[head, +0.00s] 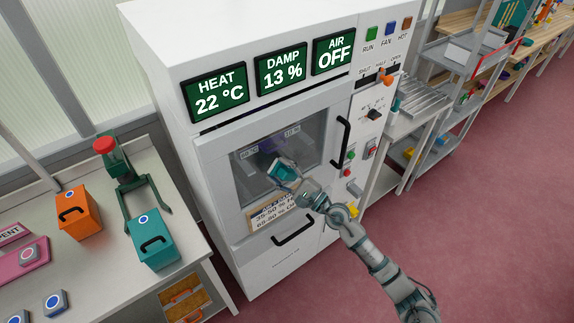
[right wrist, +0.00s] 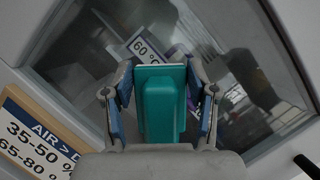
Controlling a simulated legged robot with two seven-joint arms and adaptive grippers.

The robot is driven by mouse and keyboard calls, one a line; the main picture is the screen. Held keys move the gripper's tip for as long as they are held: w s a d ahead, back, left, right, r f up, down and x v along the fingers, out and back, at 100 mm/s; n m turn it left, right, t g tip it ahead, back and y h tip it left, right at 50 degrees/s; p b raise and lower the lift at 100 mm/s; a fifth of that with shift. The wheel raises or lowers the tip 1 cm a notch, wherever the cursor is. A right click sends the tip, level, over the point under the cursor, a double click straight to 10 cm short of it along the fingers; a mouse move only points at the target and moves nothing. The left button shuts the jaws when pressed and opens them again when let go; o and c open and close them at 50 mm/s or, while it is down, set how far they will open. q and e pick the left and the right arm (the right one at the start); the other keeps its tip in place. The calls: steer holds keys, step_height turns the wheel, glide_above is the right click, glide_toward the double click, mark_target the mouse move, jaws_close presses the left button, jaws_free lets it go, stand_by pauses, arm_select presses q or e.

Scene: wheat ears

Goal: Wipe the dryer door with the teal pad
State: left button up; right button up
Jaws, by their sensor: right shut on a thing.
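The dryer (head: 285,110) is a tall white cabinet with a glass door (head: 240,185) on its front. My right gripper (head: 290,180) is in front of the door glass. It is shut on the teal pad (head: 280,172). In the right wrist view the teal pad (right wrist: 164,105) sits between the two fingers (right wrist: 163,100), its white far edge facing the glass. I cannot tell whether the pad touches the glass. The door glass (right wrist: 85,50) fills much of that view. My left gripper is not in view.
Black handles (head: 343,142) stand out at the door's right and below it (head: 293,232). A card with humidity numbers (head: 270,212) is at the door's lower edge. The left bench holds an orange box (head: 78,212) and a teal box (head: 154,240). The floor at right is clear.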

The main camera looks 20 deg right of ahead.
steer(key=shift+s+a, duration=0.3)
steer(key=shift+a, duration=0.45)
steer(key=s+d, duration=0.2)
steer(key=s, duration=0.3)
steer(key=shift+s+d+p, duration=0.15)
steer(key=shift+s+p, duration=0.2)
steer(key=shift+p, duration=0.1)
steer(key=shift+s+d, duration=0.25)
steer(key=shift+s, duration=0.45)
steer(key=shift+s+d, duration=0.25)
steer(key=shift+s, duration=0.45)
